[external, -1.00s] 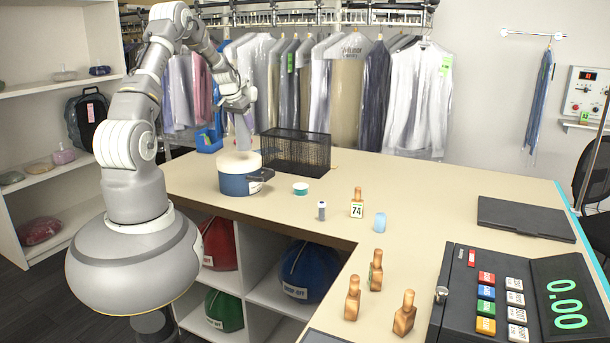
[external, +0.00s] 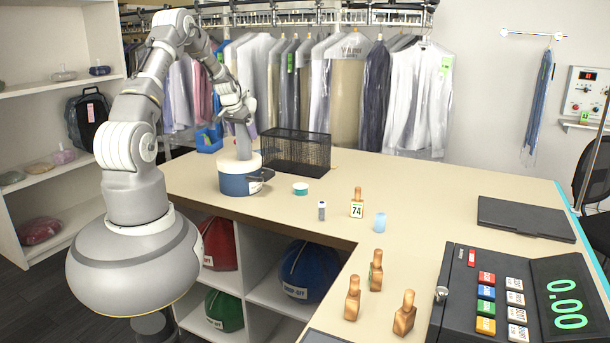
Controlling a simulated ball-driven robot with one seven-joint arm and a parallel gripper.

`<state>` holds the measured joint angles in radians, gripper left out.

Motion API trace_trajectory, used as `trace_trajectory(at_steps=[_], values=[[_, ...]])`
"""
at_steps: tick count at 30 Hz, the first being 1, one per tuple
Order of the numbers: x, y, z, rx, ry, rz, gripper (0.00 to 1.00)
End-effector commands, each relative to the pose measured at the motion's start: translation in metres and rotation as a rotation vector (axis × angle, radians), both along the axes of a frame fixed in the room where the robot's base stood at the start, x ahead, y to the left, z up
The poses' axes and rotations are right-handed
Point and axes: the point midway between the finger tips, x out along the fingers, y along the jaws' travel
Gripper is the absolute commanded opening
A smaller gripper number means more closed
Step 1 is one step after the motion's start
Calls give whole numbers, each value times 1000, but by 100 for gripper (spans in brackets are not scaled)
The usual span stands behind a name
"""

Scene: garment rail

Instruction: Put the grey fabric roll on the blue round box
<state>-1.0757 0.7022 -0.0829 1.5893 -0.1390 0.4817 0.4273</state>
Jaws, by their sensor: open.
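The blue round box (external: 236,186) stands on the counter at its left end, with a pale cream top. The grey fabric roll (external: 243,142) is nearly upright, its lower end at the top of the box; it appears to rest there. My gripper (external: 240,117) is directly above, open, with its fingers at the upper end of the roll. The fingers are small here, and I cannot tell whether they still touch the roll.
A black mesh basket (external: 296,152) stands close behind and right of the box. Wooden bottle-shaped pieces (external: 376,270) stand nearer the front.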

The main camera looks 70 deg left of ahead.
Motion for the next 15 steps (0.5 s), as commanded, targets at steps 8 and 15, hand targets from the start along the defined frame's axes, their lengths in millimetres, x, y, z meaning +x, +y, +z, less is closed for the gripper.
trace_trajectory(at_steps=[8, 15], values=[[-11, -9, 40, 4, -2, 1, 92], [-27, -23, 91, 3, -2, 0, 92]])
